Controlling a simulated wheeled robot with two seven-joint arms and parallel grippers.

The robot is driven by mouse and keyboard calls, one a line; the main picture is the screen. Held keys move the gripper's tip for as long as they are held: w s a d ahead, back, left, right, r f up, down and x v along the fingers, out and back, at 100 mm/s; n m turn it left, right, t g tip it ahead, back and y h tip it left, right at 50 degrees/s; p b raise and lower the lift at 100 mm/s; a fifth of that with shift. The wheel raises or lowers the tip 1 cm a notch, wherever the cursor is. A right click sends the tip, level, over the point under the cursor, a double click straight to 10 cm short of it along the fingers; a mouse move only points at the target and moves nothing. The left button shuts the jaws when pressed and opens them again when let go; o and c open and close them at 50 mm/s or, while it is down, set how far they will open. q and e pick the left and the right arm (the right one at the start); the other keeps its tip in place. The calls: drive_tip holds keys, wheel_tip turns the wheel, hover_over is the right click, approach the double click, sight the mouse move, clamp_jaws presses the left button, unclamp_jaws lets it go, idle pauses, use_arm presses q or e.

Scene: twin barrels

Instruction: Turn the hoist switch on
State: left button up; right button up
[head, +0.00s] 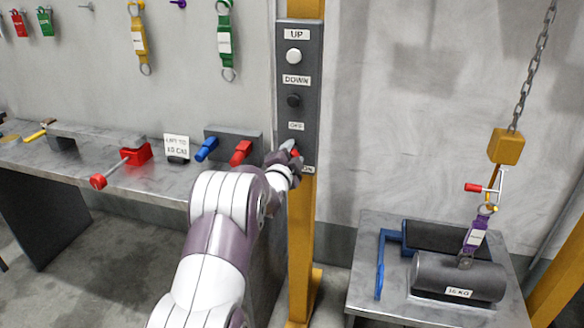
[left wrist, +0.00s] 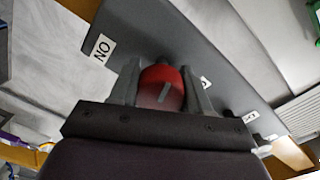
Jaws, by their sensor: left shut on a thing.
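The hoist control panel (head: 299,66) is a dark upright plate on a yellow post, with UP, DOWN, OFF and ON labels. Its hoist switch is a red knob (left wrist: 163,86) between the OFF label (head: 296,126) and the ON label (head: 308,169). My left gripper (head: 291,152) is at the panel, shut on the red knob. In the left wrist view the knob sits between the two fingers, and the ON label (left wrist: 102,48) lies to the left. In the head view my gripper hides most of the knob. My right gripper is in neither view.
A white UP button (head: 293,56) and a dark DOWN button (head: 293,100) are above the switch. A bench (head: 110,180) with tools stands left. A chain hoist hook hangs at the right, over a dark weight (head: 458,277) on a metal table (head: 375,300).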

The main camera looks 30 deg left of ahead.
use_arm(q)
drive_tip(key=m+b, duration=0.2)
drive_tip(key=shift+f+b, duration=0.2)
drive_tip(key=shift+b, duration=0.15)
drive_tip(key=shift+r+m+b, duration=0.15)
drive_tip(key=shift+m+b, duration=0.75)
drive_tip(key=o, duration=1)
drive_tip(key=shift+d, duration=0.1)
drive_tip(key=shift+o, duration=0.2)
drive_tip(key=b+v, duration=0.1)
drive_tip(key=v, duration=1.1)
drive_tip(key=shift+s, duration=0.3)
